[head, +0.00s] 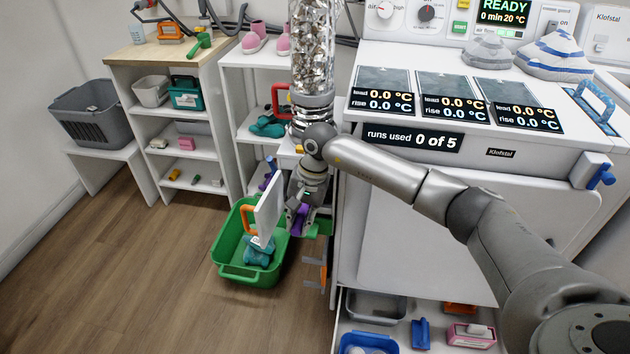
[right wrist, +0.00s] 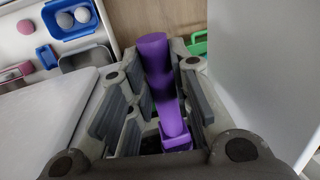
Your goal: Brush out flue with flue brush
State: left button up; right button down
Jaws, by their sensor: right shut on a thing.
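My right gripper (head: 301,200) is low beside the left side of the white machine, beneath the silver crinkled duct (head: 312,50). It is shut on a purple object (head: 298,218), which also shows between the fingers in the right wrist view (right wrist: 160,75). The purple object has a rounded handle-like shape; I see no bristles and cannot tell if it is the flue brush. My forearm and wrist hide part of the area under the duct. A white upright panel (head: 268,208) stands just left of the gripper. My left gripper is not in view.
A green tub (head: 232,245) with teal and orange items sits on the floor below the gripper. The white machine (head: 440,220) borders the right. White shelves (head: 235,110) with several items stand behind. The wooden floor (head: 120,280) at left is clear.

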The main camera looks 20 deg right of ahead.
aim_at(295, 236)
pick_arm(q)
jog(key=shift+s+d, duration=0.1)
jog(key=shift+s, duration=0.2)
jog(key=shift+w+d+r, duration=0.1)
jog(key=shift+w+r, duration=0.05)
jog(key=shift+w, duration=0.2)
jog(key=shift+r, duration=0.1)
pick_arm(e)
jog(key=shift+s+a, duration=0.1)
jog(key=shift+s, duration=0.1)
jog(key=shift+s+a+p, duration=0.5)
jog(key=shift+s+a, duration=0.15)
jog(key=shift+s, duration=0.25)
jog(key=shift+s+a+p, duration=0.3)
jog(key=shift+s+a, duration=0.25)
jog(key=shift+s, duration=0.2)
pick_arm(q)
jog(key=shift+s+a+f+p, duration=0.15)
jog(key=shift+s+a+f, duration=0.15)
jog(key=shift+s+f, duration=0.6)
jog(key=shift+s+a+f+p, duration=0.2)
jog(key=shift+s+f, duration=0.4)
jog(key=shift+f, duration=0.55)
pick_arm(e)
jog(key=shift+s+a, duration=0.5)
jog(key=shift+s, duration=0.2)
jog(key=shift+s+a, duration=0.45)
jog(key=shift+s, duration=0.2)
